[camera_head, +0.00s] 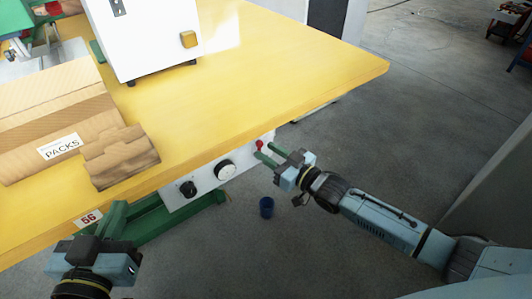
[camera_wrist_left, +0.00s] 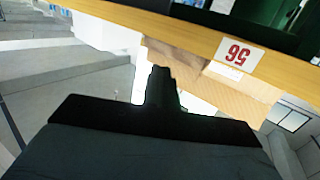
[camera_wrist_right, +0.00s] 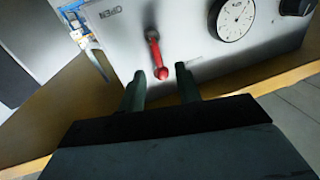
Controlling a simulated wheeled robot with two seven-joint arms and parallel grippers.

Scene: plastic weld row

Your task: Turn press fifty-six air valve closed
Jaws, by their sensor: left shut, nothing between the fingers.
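The air valve's red lever (camera_wrist_right: 155,52) is on the grey panel under the table edge, with a rounded red tip. Its red tip also shows in the head view (camera_head: 260,145). My right gripper (camera_head: 264,154) is open at the panel. In the right wrist view its two fingers (camera_wrist_right: 161,82) stand on either side of the lever's tip, with gaps on both sides; I cannot tell how deep the tip lies between them. An OPEN label (camera_wrist_right: 111,12) is beside the lever. My left gripper (camera_head: 110,218) is shut and empty near the 56 plate (camera_head: 88,218).
The panel also carries a white dial gauge (camera_head: 225,170) and a black knob (camera_head: 188,188). The yellow table (camera_head: 250,85) overhangs it.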

